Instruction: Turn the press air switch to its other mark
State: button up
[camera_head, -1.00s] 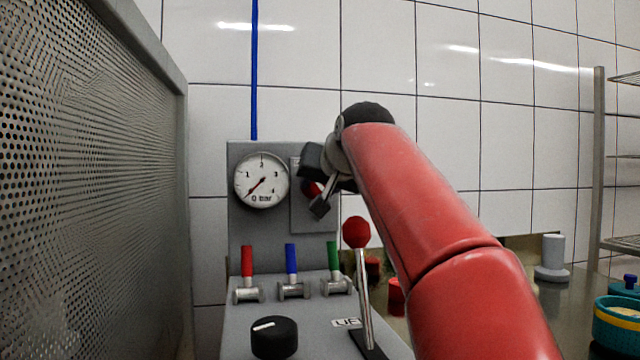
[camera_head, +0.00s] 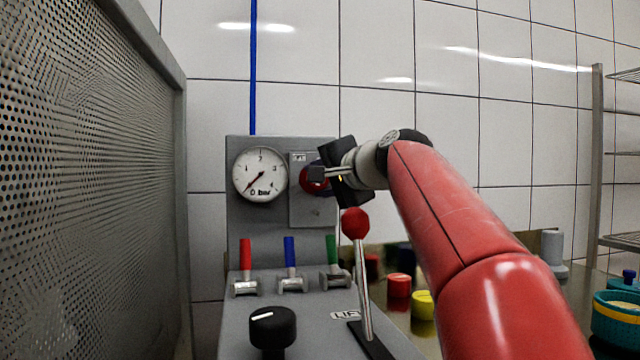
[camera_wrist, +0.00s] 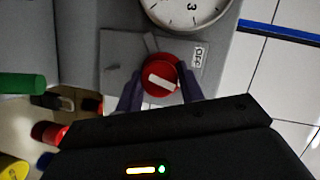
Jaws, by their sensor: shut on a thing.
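The press air switch is a red round knob with a white bar (camera_wrist: 160,78), on a grey plate (camera_head: 313,208) beside the pressure gauge (camera_head: 260,175). A small label (camera_wrist: 197,55) sits at the plate's edge. In the head view the red knob (camera_head: 309,181) is partly hidden by my gripper (camera_head: 318,174). In the wrist view my gripper (camera_wrist: 158,92) has one finger on each side of the knob and is shut on it. The gauge needle points to the low end, near 0.
Red, blue and green valve handles (camera_head: 290,252), a black knob (camera_head: 272,327) and a red-balled lever (camera_head: 355,223) stand below. A perforated panel (camera_head: 90,180) closes off the left. Coloured pots (camera_head: 399,285) stand on the table behind my arm.

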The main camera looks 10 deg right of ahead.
jog(key=m, duration=0.1)
jog(key=m+t+y+b, duration=0.1)
jog(key=m, duration=0.1)
jog(key=m+b, duration=0.1)
jog(key=m, duration=0.1)
jog(key=shift+f+t, duration=0.25)
jog(key=shift+t, duration=0.15)
dwell(0.4)
jog(key=o, duration=1)
jog(key=shift+c, duration=0.2)
jog(key=shift+r, duration=0.1)
jog(key=shift+b+v, duration=1)
jog(key=shift+v, duration=2.9)
jog(key=shift+d, duration=0.15)
